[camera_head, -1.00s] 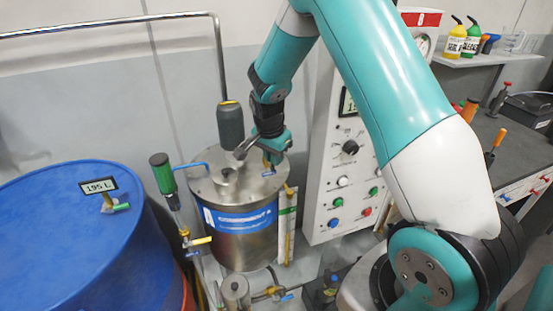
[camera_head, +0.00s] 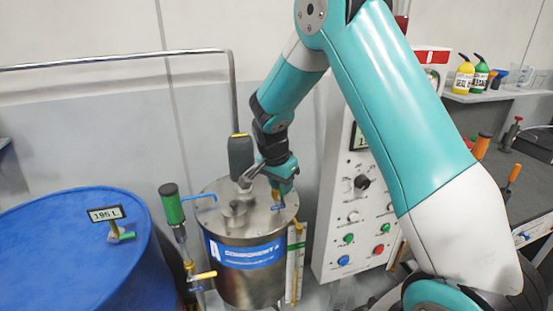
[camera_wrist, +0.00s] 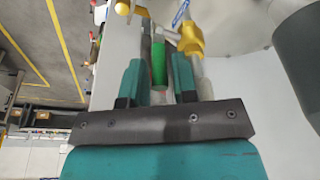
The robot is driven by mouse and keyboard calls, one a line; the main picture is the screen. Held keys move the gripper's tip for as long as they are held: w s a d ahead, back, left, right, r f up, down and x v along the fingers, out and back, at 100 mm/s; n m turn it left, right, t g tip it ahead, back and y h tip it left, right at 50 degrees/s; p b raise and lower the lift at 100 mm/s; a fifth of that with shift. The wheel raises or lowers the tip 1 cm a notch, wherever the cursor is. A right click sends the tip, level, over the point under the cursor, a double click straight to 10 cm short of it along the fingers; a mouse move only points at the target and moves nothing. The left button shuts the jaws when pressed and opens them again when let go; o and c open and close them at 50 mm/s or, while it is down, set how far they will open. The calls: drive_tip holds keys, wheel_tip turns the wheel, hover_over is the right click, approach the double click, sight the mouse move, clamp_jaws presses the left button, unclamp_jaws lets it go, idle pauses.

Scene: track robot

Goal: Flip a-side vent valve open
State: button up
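The steel component A tank (camera_head: 246,285) stands mid-frame in the head view. My gripper (camera_head: 279,205) is low over the right side of its lid. A small valve there is mostly hidden by my gripper. In the wrist view my gripper (camera_wrist: 156,58) has its teal fingers apart, with a green part (camera_wrist: 158,64) visible between and beyond them. A yellow valve body (camera_wrist: 190,40) is just past the right fingertip, with a blue handle (camera_wrist: 181,12) above it. I cannot tell whether a finger touches it, or whether this is the a-side vent valve.
A grey cylinder (camera_head: 241,156) stands on the lid close to the left of my gripper. A control panel (camera_head: 335,235) stands right, and a blue drum (camera_head: 70,255) left.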

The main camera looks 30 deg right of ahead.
drive_tip(key=b+v, duration=0.3)
drive_tip(key=v, duration=1.2)
drive_tip(key=shift+r, duration=0.1)
drive_tip(key=s+a+f+n+y+b, duration=0.1)
drive_tip(key=s+a+f+n+y, duration=0.1)
drive_tip(key=s+a+n, duration=0.4)
drive_tip(key=s+a+f+n+y+b, duration=0.2)
drive_tip(key=s+a+n, duration=0.4)
drive_tip(key=s, duration=0.6)
drive_tip(key=s+a+f+n+y+b, duration=0.1)
drive_tip(key=s+a+f+n+y, duration=0.1)
drive_tip(key=s+a+n, duration=0.4)
drive_tip(key=s+n+y, duration=0.1)
drive_tip(key=s+n, duration=0.2)
drive_tip(key=shift+s+a+f+n+g, duration=0.25)
drive_tip(key=shift+f+n+g, duration=0.05)
drive_tip(key=shift+g, duration=0.1)
